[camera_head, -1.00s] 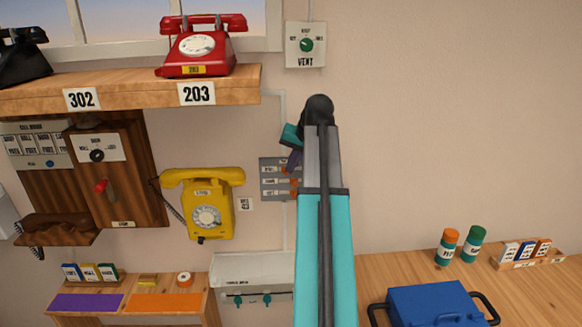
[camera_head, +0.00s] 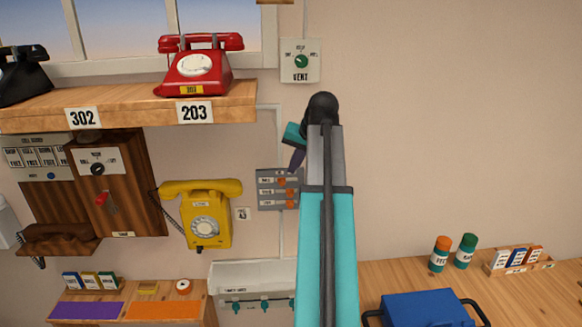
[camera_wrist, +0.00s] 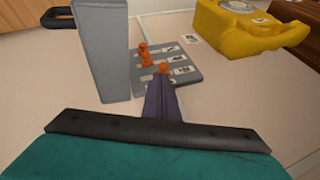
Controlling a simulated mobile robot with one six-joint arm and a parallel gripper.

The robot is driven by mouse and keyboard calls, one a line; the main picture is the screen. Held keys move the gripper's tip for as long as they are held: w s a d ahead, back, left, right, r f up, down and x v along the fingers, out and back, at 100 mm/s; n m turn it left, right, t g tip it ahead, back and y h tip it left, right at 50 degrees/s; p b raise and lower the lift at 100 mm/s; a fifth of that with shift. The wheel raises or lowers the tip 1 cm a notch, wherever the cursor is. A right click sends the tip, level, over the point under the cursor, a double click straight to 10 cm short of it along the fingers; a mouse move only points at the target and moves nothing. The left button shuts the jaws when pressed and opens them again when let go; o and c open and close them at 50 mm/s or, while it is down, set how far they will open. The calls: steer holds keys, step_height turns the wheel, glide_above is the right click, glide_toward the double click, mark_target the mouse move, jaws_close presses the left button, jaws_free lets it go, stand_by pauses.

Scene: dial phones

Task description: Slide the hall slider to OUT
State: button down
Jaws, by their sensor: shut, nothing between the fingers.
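A grey slider panel (camera_head: 265,189) with several labelled rows and orange knobs is on the wall right of the yellow phone. The top knob (camera_head: 282,182) sits a little left of the two lower ones. The labels are too small to read, so I cannot tell which row is the hall slider. My gripper (camera_head: 297,165) is shut and empty, its purple fingertips at the panel's upper right. In the wrist view the panel (camera_wrist: 185,75) lies just beyond the fingertips (camera_wrist: 163,78), which overlap the nearest orange knob (camera_wrist: 163,68). I cannot tell whether they touch.
The yellow phone (camera_head: 207,215) hangs left of the panel. A shelf (camera_head: 140,108) with a red phone (camera_head: 198,68) is above, and a vent dial (camera_head: 300,60) is at upper right. A white unit (camera_head: 230,273) stands below. The wall to the right is bare.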

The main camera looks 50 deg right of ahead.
steer(key=shift+p+v, duration=0.4)
steer(key=shift+v, duration=1.45)
